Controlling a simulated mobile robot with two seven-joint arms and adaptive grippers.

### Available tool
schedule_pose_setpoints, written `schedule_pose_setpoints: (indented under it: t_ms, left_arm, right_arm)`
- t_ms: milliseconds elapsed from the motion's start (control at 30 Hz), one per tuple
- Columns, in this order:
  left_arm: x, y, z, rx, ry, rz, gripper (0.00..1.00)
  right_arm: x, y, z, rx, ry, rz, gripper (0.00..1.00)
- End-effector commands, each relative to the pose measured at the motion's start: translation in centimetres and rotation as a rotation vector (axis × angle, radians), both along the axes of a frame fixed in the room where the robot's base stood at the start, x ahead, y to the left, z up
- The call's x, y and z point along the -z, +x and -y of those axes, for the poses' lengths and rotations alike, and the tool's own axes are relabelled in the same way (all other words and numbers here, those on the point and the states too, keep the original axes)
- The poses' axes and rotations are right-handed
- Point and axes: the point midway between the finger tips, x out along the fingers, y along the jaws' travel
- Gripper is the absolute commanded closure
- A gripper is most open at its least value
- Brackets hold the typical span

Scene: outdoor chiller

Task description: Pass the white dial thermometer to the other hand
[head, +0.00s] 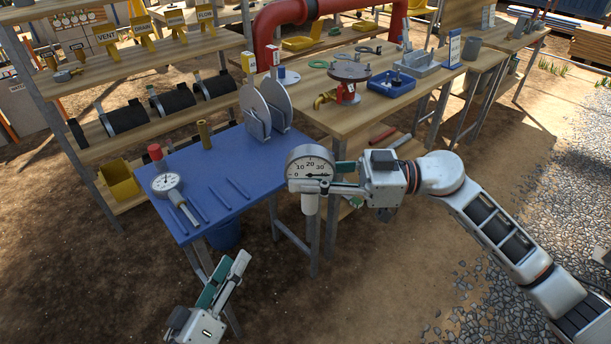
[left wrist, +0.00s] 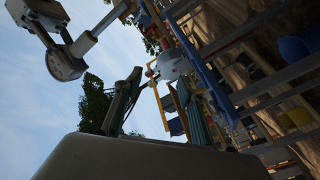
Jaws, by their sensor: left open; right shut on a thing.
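The white dial thermometer (head: 309,158) has a round face with a black needle and a pale, thick stem (head: 309,204) hanging below. My right gripper (head: 316,182) is shut on it just below the face and holds it upright, in front of the blue table's right side. The left wrist view also shows the thermometer (left wrist: 65,64) at upper left, apart from my left fingers. My left gripper (head: 226,277) is open and empty, low in front of the blue table, below and left of the thermometer. It also shows in the left wrist view (left wrist: 160,88).
A second white dial gauge (head: 166,183) lies on the blue table (head: 232,164), with rods, a brass cylinder (head: 204,135) and two grey discs (head: 266,105). A wooden workbench (head: 373,107) with a blue tray (head: 391,84) stands behind. Open ground lies in front.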

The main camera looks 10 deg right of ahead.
Motion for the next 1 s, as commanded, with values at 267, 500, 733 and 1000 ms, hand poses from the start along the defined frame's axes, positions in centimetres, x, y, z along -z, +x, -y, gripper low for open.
schedule_pose_setpoints:
  t_ms: [267, 500, 733, 1000]
  left_arm:
    - [12.6, -4.3, -4.1, 0.008, 0.56, -0.117, 0.6]
    - [19.5, -8.1, -8.4, 0.044, 0.891, -0.214, 0.6]
    - [21.8, -9.8, -10.3, 0.062, 1.012, -0.253, 0.6]
    - [21.9, -9.9, -10.4, 0.063, 1.02, -0.255, 0.6]
  right_arm:
    - [-0.1, 0.0, 0.0, 0.0, 0.001, 0.001, 1.0]
    - [-0.1, 0.0, 0.0, 0.0, 0.001, 0.001, 1.0]
    - [-0.1, 0.0, 0.0, 0.0, 0.001, 0.001, 1.0]
    - [-0.1, 0.0, 0.0, 0.0, 0.001, 0.001, 1.0]
